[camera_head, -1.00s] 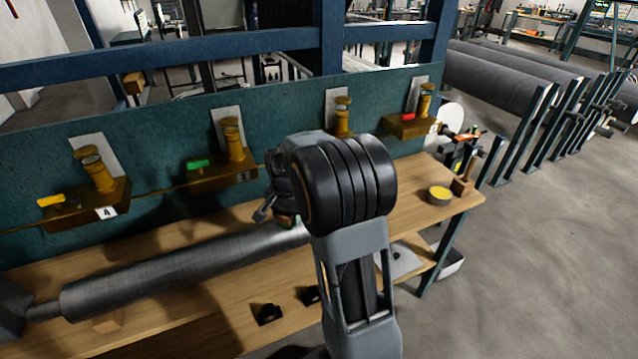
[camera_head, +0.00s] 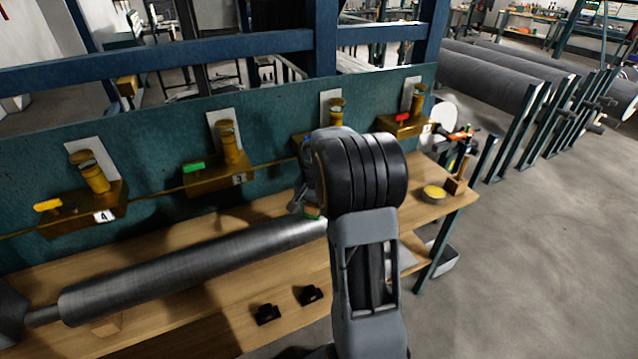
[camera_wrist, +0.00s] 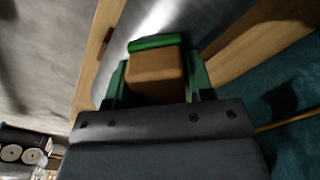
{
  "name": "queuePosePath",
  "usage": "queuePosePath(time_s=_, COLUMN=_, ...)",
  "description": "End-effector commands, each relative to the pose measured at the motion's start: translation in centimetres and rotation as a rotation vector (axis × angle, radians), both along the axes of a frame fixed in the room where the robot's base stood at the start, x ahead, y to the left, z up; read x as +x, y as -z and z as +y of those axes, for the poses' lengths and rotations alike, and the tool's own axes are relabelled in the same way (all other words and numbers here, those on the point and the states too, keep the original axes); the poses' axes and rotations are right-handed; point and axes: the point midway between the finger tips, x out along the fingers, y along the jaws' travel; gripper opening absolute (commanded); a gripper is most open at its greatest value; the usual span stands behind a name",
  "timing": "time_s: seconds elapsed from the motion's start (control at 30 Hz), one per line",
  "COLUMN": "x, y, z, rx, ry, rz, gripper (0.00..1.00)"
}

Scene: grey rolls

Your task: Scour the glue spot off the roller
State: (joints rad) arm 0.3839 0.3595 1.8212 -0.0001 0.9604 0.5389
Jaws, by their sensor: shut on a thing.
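The grey metal roller (camera_head: 190,265) lies along the wooden bench, its right end hidden behind my arm. It also shows as a shiny surface at the top of the wrist view (camera_wrist: 190,22). My gripper (camera_wrist: 158,78) is shut on a brown block with a green pad (camera_wrist: 156,43) along its far edge. In the head view my gripper is mostly hidden by my wrist, and a bit of the block shows (camera_head: 312,211) by the roller's right part. I cannot tell whether the pad touches the roller. No glue spot is visible.
A teal panel (camera_head: 270,140) behind the bench carries several brass fixtures with coloured handles. Two small black blocks (camera_head: 267,314) (camera_head: 311,294) lie on the bench front. A yellow-topped tin (camera_head: 433,193) stands near the bench's right end. Open floor lies to the right.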

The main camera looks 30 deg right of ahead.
Motion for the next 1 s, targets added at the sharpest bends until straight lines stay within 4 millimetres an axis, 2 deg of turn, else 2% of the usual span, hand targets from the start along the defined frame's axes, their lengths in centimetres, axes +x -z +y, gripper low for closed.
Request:
queuePosePath(time_s=0.07, x=0.0, y=-0.1, z=-0.5, rx=0.000, ry=-0.004, rz=0.001, gripper=0.26)
queuePosePath(time_s=0.13, x=0.1, y=-1.1, z=-0.3, rx=0.000, ry=-0.006, rz=0.000, gripper=0.26)
queuePosePath(time_s=0.2, x=0.0, y=-2.9, z=-0.3, rx=-0.001, ry=-0.006, rz=-0.002, gripper=0.26)
queuePosePath(time_s=0.7, x=0.1, y=-7.2, z=0.0, rx=0.000, ry=-0.010, rz=0.000, gripper=0.26)
queuePosePath(time_s=0.83, x=0.1, y=-8.1, z=0.1, rx=0.000, ry=-0.012, rz=0.000, gripper=0.26)
queuePosePath(time_s=1.0, x=0.1, y=-8.2, z=0.1, rx=0.000, ry=-0.012, rz=0.000, gripper=0.26)
